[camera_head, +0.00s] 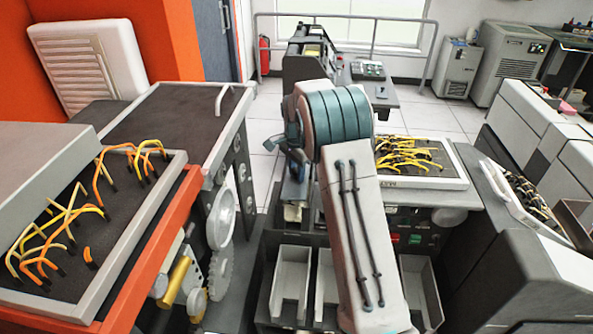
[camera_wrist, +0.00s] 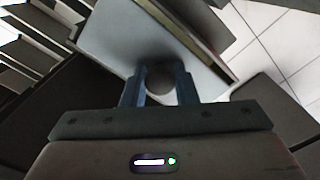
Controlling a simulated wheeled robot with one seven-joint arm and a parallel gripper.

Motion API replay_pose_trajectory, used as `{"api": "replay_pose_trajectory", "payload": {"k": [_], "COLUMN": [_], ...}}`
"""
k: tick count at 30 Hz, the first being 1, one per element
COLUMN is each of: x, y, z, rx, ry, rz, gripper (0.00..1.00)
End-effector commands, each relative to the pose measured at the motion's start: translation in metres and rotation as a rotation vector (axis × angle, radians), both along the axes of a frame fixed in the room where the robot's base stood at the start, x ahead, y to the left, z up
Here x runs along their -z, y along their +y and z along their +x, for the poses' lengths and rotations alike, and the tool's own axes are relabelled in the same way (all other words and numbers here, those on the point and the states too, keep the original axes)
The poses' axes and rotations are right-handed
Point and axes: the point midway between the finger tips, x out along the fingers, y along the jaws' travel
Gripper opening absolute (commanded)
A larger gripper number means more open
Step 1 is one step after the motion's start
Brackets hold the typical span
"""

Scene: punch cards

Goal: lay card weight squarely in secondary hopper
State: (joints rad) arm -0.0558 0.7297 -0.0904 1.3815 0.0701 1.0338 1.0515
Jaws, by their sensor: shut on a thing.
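My gripper (camera_wrist: 160,73) is shut on a dark rounded knob between its two blue fingers in the wrist view. I take this knob to be part of the card weight (camera_wrist: 160,84). A pale grey flat surface lies beyond the fingers, with a tan strip along its right edge. I cannot tell whether this surface belongs to the weight or lies under it.
White open bins (camera_head: 291,283) stand low in front of the machine. A plugboard with yellow wires (camera_head: 412,157) lies right of my arm. An orange-framed machine with another wired board (camera_head: 60,235) stands at left. Pale floor tiles (camera_head: 268,135) show between machines.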

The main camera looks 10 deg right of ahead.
Motion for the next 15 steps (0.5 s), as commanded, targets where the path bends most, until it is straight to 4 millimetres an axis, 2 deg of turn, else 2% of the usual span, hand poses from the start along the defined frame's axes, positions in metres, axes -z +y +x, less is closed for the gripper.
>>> {"api": "replay_pose_trajectory", "payload": {"k": [8, 15], "x": [0.002, 0.014], "y": [0.0, 0.0], "z": [0.0, 0.0], "rx": [0.0, 0.0], "ry": [-0.001, -0.001], "rz": [0.0, 0.0], "gripper": [0.0, 0.0]}}
